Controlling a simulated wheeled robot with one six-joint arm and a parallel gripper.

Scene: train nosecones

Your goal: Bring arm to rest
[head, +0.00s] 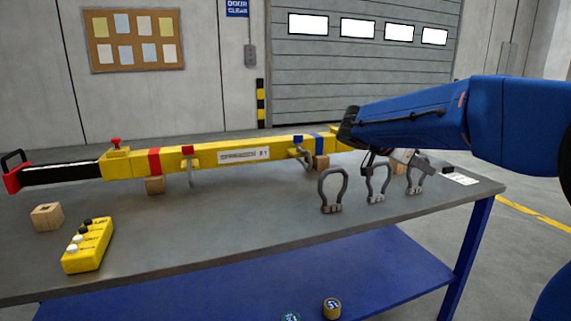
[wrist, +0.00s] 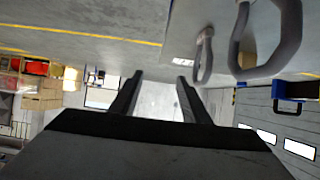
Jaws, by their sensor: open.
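My gripper shows in the wrist view (wrist: 158,94) with its two dark fingers apart and nothing between them. In the head view it is mostly hidden behind my blue arm's end, above the right part of the workbench (head: 260,212). Three grey shackles stand on the bench below and in front of it: a left one (head: 331,208), a middle one (head: 376,197) and a right one (head: 416,189). Two shackles appear large at the upper right of the wrist view, a nearer one (wrist: 237,50) and a smaller one (wrist: 197,62), both outside the fingers.
A long yellow beam (head: 215,160) lies along the bench on wooden blocks (head: 154,185). A yellow control box (head: 88,248) and a loose wooden block (head: 46,217) are at the left. The bench's front middle is clear. A blue shelf (head: 380,270) lies below.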

